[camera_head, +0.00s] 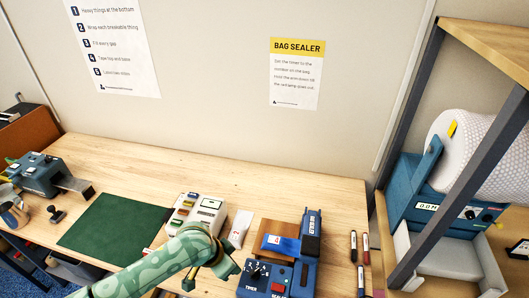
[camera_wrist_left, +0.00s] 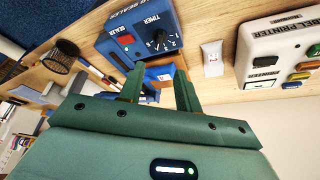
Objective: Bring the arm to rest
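My left arm (camera_head: 150,268), pale green with a mottled pattern, comes in from the lower left in the head view and reaches over the table. Its gripper (camera_head: 210,277) is low in that view, between the green mat and the blue bag sealer. In the left wrist view the two dark green fingers (camera_wrist_left: 159,72) stand apart with nothing held between them. The bag sealer (camera_wrist_left: 140,32) with its timer dial lies beyond the fingertips. My right arm and gripper are not in view.
A white label printer (camera_head: 209,205) stands behind the arm, with a small white packet (camera_head: 241,226) beside it. The bag sealer (camera_head: 256,275) is to the right, then several markers (camera_head: 354,247). A green mat (camera_head: 112,232) lies left. A shelf post (camera_head: 415,150) rises right. The back table is clear.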

